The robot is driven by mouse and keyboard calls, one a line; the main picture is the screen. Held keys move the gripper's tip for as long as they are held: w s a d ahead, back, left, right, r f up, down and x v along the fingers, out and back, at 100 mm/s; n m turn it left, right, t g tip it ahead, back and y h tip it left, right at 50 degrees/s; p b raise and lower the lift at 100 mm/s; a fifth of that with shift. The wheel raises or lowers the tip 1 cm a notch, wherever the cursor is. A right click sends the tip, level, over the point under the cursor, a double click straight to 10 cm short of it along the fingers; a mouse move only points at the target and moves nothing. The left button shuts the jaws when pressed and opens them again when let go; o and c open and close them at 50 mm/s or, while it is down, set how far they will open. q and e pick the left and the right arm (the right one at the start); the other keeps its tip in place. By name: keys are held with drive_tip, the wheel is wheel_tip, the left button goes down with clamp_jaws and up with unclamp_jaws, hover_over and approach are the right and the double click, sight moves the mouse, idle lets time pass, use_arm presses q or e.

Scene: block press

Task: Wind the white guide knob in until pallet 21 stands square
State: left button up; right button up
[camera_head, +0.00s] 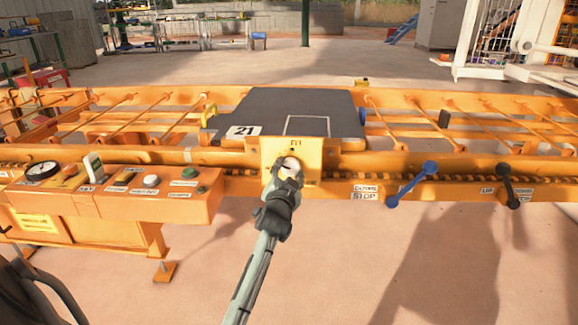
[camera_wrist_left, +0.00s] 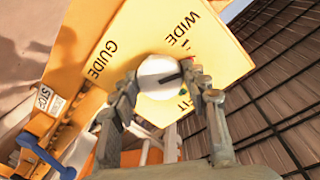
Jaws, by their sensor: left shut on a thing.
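The white guide knob (camera_head: 289,163) sits on a yellow plate (camera_head: 310,160) at the front rail, below the pallet. My left gripper (camera_head: 286,172) is shut on it. In the left wrist view the round white knob (camera_wrist_left: 158,78), with a dark pointer line, is between the fingers of my left gripper (camera_wrist_left: 168,92). The plate there reads GUIDE and WIDE; another word is partly hidden. Pallet 21 (camera_head: 270,108), a dark slab with a white 21 label, lies on the conveyor. Its left edge slants more than its right; I cannot tell if it is square. My right gripper is out of view.
A control box (camera_head: 120,190) with a gauge and several buttons is at left. A blue lever (camera_head: 412,185) and a black lever (camera_head: 508,186) stick out of the front rail at right. Orange rollers run both ways. The floor in front is clear around my arm.

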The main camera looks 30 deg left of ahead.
use_arm(q)
drive_tip(key=shift+r+m+p, duration=0.1)
drive_tip(key=shift+m+p, duration=0.5)
drive_tip(key=shift+m, duration=0.7)
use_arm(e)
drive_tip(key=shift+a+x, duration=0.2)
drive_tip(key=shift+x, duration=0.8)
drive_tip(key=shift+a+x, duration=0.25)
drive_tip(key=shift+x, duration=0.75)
use_arm(q)
drive_tip(key=o, duration=1.2)
drive_tip(key=shift+c, duration=0.2)
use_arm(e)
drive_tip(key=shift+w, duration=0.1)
use_arm(q)
drive_tip(key=shift+s+d, duration=0.1)
drive_tip(key=shift+s, duration=0.05)
drive_tip(key=v, duration=1.1)
drive_tip(key=shift+s+d, duration=0.2)
drive_tip(key=shift+s, duration=0.05)
